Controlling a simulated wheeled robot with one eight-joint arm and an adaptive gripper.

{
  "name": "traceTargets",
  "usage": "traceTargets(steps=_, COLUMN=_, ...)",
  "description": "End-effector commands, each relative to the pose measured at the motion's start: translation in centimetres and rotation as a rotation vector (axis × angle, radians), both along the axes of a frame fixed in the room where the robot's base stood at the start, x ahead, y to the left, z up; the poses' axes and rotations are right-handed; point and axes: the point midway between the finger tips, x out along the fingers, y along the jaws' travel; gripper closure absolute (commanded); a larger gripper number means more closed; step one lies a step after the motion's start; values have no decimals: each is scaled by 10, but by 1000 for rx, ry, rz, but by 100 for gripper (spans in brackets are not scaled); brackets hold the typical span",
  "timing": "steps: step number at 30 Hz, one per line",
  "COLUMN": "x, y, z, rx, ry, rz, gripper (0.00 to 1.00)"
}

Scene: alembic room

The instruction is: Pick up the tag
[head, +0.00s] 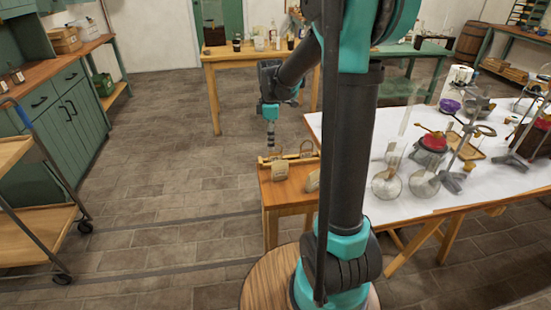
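Two small pale beige pieces that look like tags show on the small wooden table (287,196). One tag (279,171) is near the table's left side, and another tag (313,181) is to its right, partly hidden by my arm. My gripper (271,147) points down just above and behind the left tag, at the table's far left edge. It is too small to tell whether its fingers are open or shut, or whether they touch anything. I cannot tell which tag the task means.
A thin brass-coloured bar and a small ring-like piece (306,148) are at the table's back. A white-topped table (400,207) with glassware and stands is at right. A wooden cart (35,223) is at left. Open stone floor (165,180) lies between the cart and small table.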

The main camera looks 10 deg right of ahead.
Motion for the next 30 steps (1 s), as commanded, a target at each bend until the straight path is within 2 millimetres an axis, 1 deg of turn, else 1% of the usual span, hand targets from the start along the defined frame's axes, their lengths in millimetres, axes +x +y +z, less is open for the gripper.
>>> traceTargets(steps=5, x=1, y=2, z=-10, rx=0, ry=0, rz=0, gripper=70)
traceTargets(steps=12, x=4, y=7, z=-44, rx=0, ry=0, rz=-1, gripper=70)
traceTargets(steps=15, x=4, y=7, z=-52, rx=0, ry=0, rz=-1, gripper=70)
traceTargets(steps=18, x=4, y=7, z=-56, rx=0, ry=0, rz=-1, gripper=70)
traceTargets(steps=23, x=4, y=7, z=-56, rx=0, ry=0, rz=-1, gripper=70)
traceTargets(steps=24, x=4, y=7, z=-56, rx=0, ry=0, rz=-1, gripper=71)
traceTargets(steps=26, x=4, y=7, z=-56, rx=0, ry=0, rz=-1, gripper=79)
traceTargets(steps=30, x=4, y=7, z=-56, rx=0, ry=0, rz=-1, gripper=96)
